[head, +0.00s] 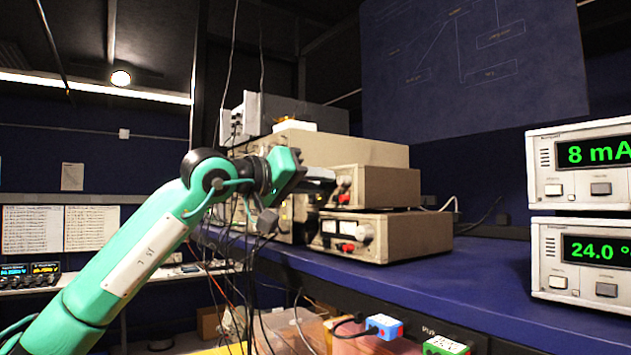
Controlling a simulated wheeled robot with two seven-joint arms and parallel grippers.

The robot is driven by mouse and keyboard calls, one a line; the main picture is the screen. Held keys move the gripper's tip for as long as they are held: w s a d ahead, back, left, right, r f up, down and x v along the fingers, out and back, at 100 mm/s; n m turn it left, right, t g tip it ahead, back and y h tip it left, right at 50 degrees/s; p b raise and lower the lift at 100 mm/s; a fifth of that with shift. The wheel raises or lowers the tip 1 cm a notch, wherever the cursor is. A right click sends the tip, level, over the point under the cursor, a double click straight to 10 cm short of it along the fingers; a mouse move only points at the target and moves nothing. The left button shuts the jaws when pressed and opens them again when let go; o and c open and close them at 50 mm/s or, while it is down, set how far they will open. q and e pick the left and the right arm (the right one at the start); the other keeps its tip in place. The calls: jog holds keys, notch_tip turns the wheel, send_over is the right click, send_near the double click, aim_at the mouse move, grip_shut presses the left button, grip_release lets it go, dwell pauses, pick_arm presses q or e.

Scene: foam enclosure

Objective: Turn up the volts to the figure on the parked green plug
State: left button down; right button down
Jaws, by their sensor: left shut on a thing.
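My left gripper (320,179) is shut at the front of the upper beige bench unit (385,187), on what looks like a knob. The knob itself is hidden behind the fingers. A green plug (445,346) sits at the bottom edge of the view, under the front of the blue bench, partly cut off. Any figure on it is too small to read. No volts reading is legible on these units. My right gripper is out of view.
A blue plug (383,326) sits left of the green one. Loose cables (250,290) hang below my left arm.

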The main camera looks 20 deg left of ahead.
pick_arm(q)
jog(key=shift+f, duration=0.15)
jog(key=c, duration=1.5)
grip_release()
jog(key=b+v, duration=0.5)
jog(key=v, duration=0.8)
jog(key=shift+s+a, duration=0.2)
jog(key=shift+s, duration=0.15)
